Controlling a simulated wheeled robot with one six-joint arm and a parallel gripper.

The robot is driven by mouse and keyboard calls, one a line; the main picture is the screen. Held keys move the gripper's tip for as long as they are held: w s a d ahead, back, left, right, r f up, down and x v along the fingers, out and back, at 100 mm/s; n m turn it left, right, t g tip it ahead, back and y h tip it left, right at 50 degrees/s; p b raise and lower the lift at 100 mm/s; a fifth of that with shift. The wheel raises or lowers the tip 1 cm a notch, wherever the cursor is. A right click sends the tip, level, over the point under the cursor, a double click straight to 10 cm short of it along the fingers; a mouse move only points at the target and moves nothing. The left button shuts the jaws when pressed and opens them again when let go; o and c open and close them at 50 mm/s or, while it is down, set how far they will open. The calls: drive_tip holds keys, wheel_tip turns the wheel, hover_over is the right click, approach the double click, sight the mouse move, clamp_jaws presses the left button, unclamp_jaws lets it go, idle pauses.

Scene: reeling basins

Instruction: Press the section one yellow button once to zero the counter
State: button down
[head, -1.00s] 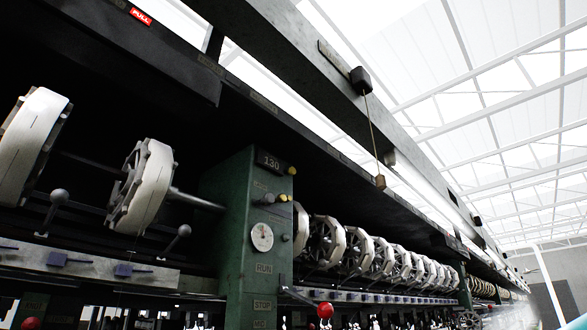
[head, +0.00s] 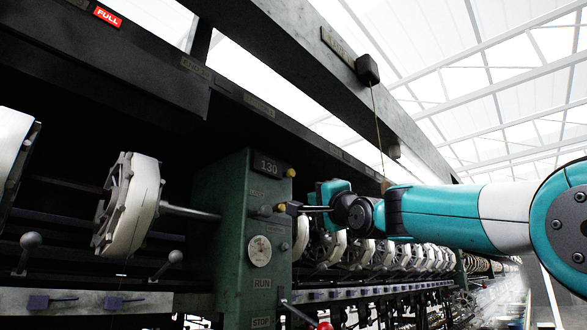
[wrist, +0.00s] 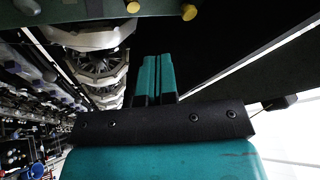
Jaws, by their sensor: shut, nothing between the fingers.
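A green control post (head: 228,235) stands left of centre in the head view, with a counter (head: 267,165) reading 130 near its top. A small yellow button (head: 291,173) sits at the right of the counter. Another yellow knob (head: 281,207) sits lower on the post. In the wrist view, two yellow ends show at the top edge, a larger one (wrist: 189,12) and a smaller one (wrist: 133,6). My gripper (head: 304,209) is shut and empty, just right of the lower yellow knob in the picture; contact cannot be told. Its closed teal fingers (wrist: 152,60) point toward the post in the wrist view.
A round dial (head: 260,251), RUN plate (head: 262,283) and STOP plate (head: 261,322) are lower on the post. White reels (head: 130,205) flank it. A dark overhead beam (head: 300,60) with a hanging cord (head: 376,120) runs above. A red ball knob (head: 325,326) is below.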

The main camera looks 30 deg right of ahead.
sight(290, 174)
drive_tip(key=s+d+r+m+t+h+p, duration=0.1)
drive_tip(key=s+d+r+m+t+h, duration=0.1)
drive_tip(key=r, duration=0.7)
drive_tip(key=shift+s+d+m+t, duration=0.3)
drive_tip(key=shift+d+t, duration=0.2)
drive_tip(key=shift+d, duration=0.35)
drive_tip(key=w+a+p, duration=0.3)
drive_tip(key=w+p, duration=0.2)
drive_tip(key=w, duration=0.3)
drive_tip(key=shift+a, duration=0.2)
drive_tip(key=shift+w, duration=0.15)
idle(0.8)
drive_tip(key=shift+w+a, duration=0.15)
drive_tip(key=shift+w, duration=0.15)
